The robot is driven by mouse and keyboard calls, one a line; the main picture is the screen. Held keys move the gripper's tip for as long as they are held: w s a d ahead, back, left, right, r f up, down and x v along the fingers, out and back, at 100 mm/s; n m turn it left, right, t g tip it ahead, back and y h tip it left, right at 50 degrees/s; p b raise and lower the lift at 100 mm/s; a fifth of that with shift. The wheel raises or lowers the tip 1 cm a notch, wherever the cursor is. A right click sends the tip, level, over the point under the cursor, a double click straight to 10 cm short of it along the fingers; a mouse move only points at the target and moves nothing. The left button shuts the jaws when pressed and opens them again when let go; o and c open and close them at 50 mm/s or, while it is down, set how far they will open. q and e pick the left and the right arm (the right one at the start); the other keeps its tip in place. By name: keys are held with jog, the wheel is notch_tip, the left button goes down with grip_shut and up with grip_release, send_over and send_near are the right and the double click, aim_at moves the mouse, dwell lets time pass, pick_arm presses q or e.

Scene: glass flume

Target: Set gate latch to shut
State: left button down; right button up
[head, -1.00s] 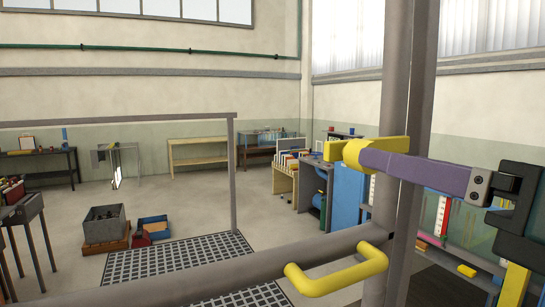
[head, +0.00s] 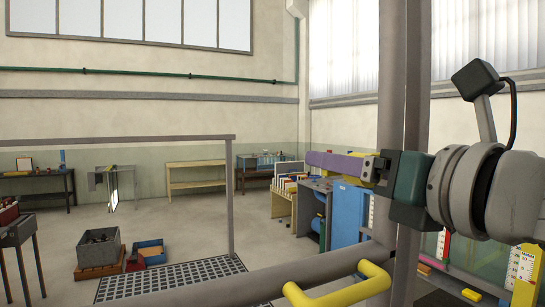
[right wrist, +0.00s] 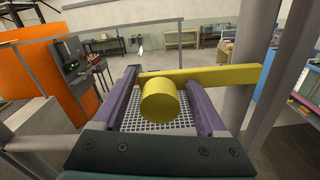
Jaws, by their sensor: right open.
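The gate latch is a yellow bar (right wrist: 220,77) with a thick round yellow knob (right wrist: 165,101), seen in the right wrist view. The bar lies roughly level across that view, its right end near a grey post. My right gripper (right wrist: 160,74) is open, with one purple finger on each side of the knob and visible space at both sides. In the head view the right gripper (head: 326,163) reaches in from the right across the posts. It hides most of the latch; only a little yellow (head: 356,154) shows by the purple finger. My left gripper is not in view.
A grey upright post (head: 391,80) and a grey rail (head: 240,283) with a yellow pull handle (head: 345,290) stand close in front. An orange panel (right wrist: 85,45) shows in the wrist view.

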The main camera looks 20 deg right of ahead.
grip_shut()
dwell(0.6)
dwell(0.8)
